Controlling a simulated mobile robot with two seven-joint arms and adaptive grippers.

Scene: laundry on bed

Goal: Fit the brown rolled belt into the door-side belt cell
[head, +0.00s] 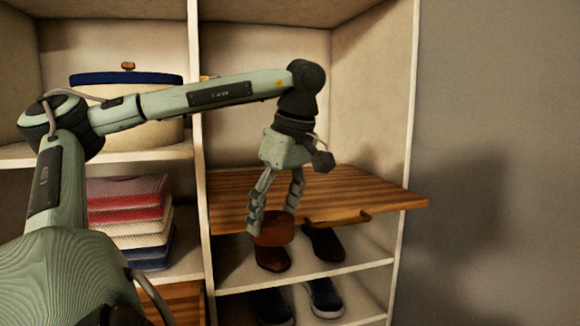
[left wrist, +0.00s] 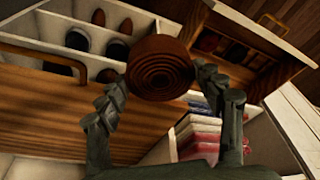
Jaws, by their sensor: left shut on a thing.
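The brown rolled belt (head: 273,230) is a flat reddish-brown coil. My left gripper (head: 274,210) is shut on it, with one finger on each side, and holds it in the air in front of the wooden pull-out board. In the left wrist view the coil's spiral face (left wrist: 160,70) shows between the fingertips of the left gripper (left wrist: 158,84). An open wooden drawer (left wrist: 284,50) with dark brown and reddish things in its compartments lies beyond the belt at upper right. I cannot tell which compartment is the door-side belt cell. My right gripper is not in view.
The wooden board (head: 340,190) with a handle juts from the right bay, close to the gripper. Brown shoes (head: 325,243) and dark sneakers (head: 325,298) stand on shelves below. Folded towels (head: 130,210) and a blue-lidded pot (head: 125,78) fill the left bay.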

